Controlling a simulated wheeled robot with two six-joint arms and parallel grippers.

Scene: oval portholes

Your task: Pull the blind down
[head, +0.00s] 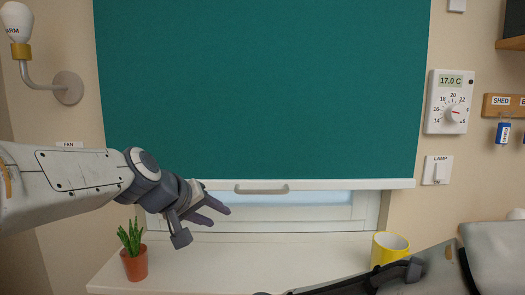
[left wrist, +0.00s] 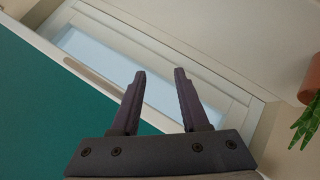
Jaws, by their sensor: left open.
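The teal blind (head: 260,90) covers most of the window, and its white bottom bar (head: 350,184) hangs a little above the sill. A grey handle (head: 261,190) sits at the middle of that bar; in the left wrist view the bar runs diagonally with a pale strip, seemingly the handle (left wrist: 88,72), on it. My left gripper (head: 207,222) is open and empty, left of the handle and apart from it; its two spread fingers show in the left wrist view (left wrist: 159,75). My right arm reaches in at the lower right; its jaw state is unclear.
A potted plant (head: 134,263) stands on the left of the sill (head: 240,265), and a yellow mug (head: 388,250) on the right near my right arm. A wall lamp (head: 68,88) is at left; a thermostat (head: 449,102), lamp switch (head: 437,170) and key rack (head: 505,106) are at right.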

